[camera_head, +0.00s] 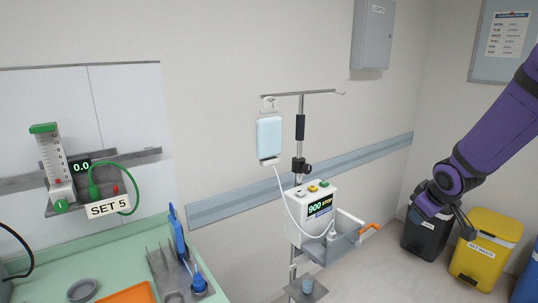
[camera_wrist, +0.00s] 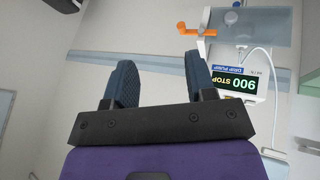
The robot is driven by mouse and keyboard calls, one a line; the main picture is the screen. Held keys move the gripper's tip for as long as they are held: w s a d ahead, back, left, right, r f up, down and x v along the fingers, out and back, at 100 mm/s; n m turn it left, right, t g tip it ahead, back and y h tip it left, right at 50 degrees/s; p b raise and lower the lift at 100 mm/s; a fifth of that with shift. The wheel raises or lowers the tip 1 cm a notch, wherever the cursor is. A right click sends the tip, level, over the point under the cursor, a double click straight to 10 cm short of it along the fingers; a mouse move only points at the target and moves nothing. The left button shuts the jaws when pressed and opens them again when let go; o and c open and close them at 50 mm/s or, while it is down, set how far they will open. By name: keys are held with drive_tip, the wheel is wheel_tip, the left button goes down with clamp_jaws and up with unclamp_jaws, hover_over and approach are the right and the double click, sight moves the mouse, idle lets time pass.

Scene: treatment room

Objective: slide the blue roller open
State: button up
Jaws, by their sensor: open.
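The drip pump (camera_head: 318,208) is a white box on the drip stand, with a display reading "900 STOP"; it shows upside down in the wrist view (camera_wrist: 232,62). A small white fitting (camera_head: 332,235) sits at the grey tray (camera_head: 347,240) beside the pump, on the white tube. In the wrist view a small blue spot (camera_wrist: 236,4) shows by this fitting at the top edge; I cannot tell for sure that it is the roller. My gripper (camera_head: 445,218) is open and empty, right of the pump and apart from it. Its two dark fingers (camera_wrist: 160,65) show in the wrist view.
An orange lever (camera_head: 370,228) sticks out at the tray's right end. A drip bag (camera_head: 269,138) hangs on the stand. Black (camera_head: 425,236) and yellow (camera_head: 484,250) bins stand below my arm. A green worktop (camera_head: 110,262) with a metal rack is at left.

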drive_tip(key=s+a+r+m+h, duration=0.1)
drive_tip(key=s+a+r+m, duration=0.25)
drive_tip(key=s+r, duration=0.9)
drive_tip(key=s+a+r+m+y, duration=0.1)
drive_tip(key=s+a+r, duration=0.1)
drive_tip(key=s, duration=0.6)
drive_tip(key=s+a+r+m+g+y, duration=0.1)
drive_tip(key=s+a+r, duration=0.2)
drive_tip(key=s, duration=0.5)
drive_tip(key=shift+a, duration=0.75)
drive_tip(key=shift+w+r, duration=0.1)
